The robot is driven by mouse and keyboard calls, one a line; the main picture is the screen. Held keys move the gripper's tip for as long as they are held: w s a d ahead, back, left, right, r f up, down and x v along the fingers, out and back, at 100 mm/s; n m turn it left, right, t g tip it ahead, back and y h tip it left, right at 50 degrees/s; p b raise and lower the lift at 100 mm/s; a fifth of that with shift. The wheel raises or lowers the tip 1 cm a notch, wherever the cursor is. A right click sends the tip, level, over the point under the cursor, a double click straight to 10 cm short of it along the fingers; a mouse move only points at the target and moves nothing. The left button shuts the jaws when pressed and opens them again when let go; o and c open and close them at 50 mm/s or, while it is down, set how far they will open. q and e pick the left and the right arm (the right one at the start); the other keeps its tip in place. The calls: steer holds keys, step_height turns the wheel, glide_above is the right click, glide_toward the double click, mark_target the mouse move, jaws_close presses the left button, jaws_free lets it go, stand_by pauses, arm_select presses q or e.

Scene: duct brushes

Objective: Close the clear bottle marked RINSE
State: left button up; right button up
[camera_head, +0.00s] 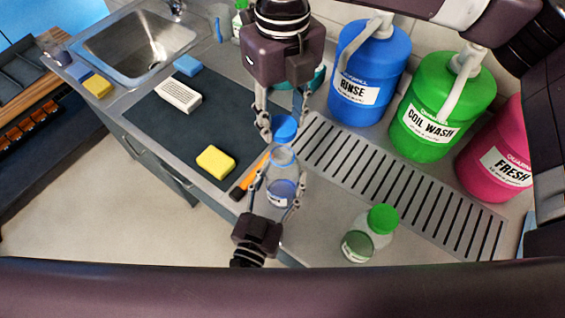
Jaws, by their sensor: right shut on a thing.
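The clear bottle (283,172) with a small white label and blue liquid low inside stands on the counter; its label is too small to read surely. My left gripper (279,186), at the bottom of the picture, has its fingers on both sides of the bottle and appears shut on it. My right gripper (283,124), coming down from above, is shut on the blue cap (285,130). The cap is just above the bottle's open mouth, roughly in line with it. Whether cap and mouth touch is hard to tell.
A clear bottle with a green cap (383,219) stands at right on the counter near the slotted drain (385,180). Blue RINSE (369,70), green COIL WASH (440,105) and pink FRESH (500,155) jugs stand behind. A yellow sponge (216,162) and white brush (178,96) lie left on the dark mat (165,130).

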glide_above(282, 145)
steer(key=s, duration=0.2)
steer(key=shift+f, duration=2.25)
steer(key=shift+f, duration=0.85)
steer(key=shift+f, duration=0.6)
steer(key=m, duration=0.5)
steer(key=shift+m, duration=0.4)
steer(key=m, duration=1.7)
